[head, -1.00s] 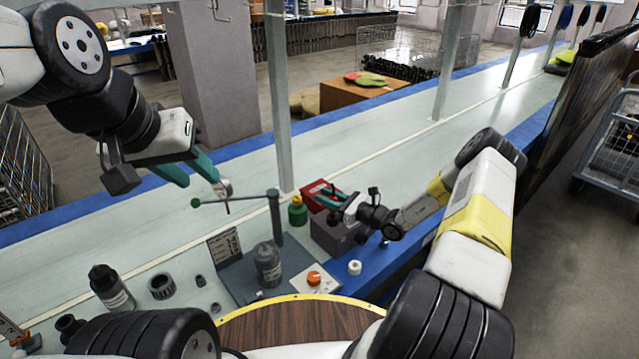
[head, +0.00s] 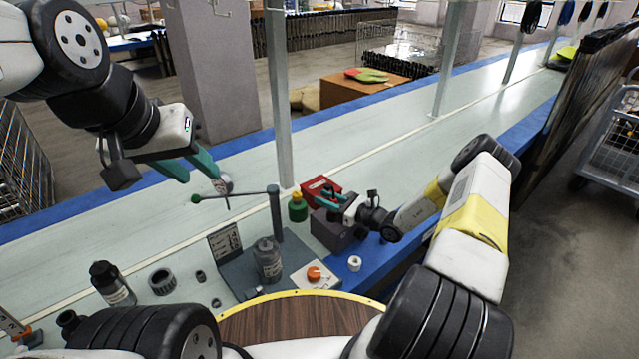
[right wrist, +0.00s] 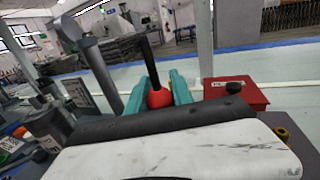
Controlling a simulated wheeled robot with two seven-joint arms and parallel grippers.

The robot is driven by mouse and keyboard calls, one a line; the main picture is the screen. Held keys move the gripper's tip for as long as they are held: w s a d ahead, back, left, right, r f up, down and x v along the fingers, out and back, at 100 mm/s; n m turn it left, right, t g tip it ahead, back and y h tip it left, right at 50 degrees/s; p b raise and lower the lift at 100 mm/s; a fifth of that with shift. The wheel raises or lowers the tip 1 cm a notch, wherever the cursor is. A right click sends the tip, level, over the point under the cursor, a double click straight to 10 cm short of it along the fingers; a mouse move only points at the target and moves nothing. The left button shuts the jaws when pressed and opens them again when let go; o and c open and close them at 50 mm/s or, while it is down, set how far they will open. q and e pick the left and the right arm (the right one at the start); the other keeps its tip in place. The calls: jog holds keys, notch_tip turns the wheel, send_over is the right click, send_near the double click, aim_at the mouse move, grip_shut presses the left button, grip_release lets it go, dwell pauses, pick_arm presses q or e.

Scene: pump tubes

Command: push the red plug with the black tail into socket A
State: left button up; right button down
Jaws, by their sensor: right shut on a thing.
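The red plug (right wrist: 159,98) with its black tail (right wrist: 150,64) shows in the right wrist view. It sits between the teal fingers of my right gripper (right wrist: 158,92), which is shut on it, and the tail points up. In the head view my right gripper (head: 325,201) is over the dark grey block, close to the red box (head: 318,188). The red box also shows in the right wrist view (right wrist: 245,97), to the right of the plug, with a white label and a black round part on top. I cannot read which socket is A. My left gripper (head: 190,174) is open, high at the left.
A green bottle (head: 298,208) stands left of the red box. An orange knob (head: 314,273) and a white ring (head: 354,263) are in front. A dark bottle (head: 112,285) stands left.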

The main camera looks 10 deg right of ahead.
jog(key=shift+f, duration=0.55)
jog(key=c, duration=1)
grip_release()
jog(key=shift+c, duration=0.2)
jog(key=v, duration=0.8)
jog(key=shift+a, duration=0.1)
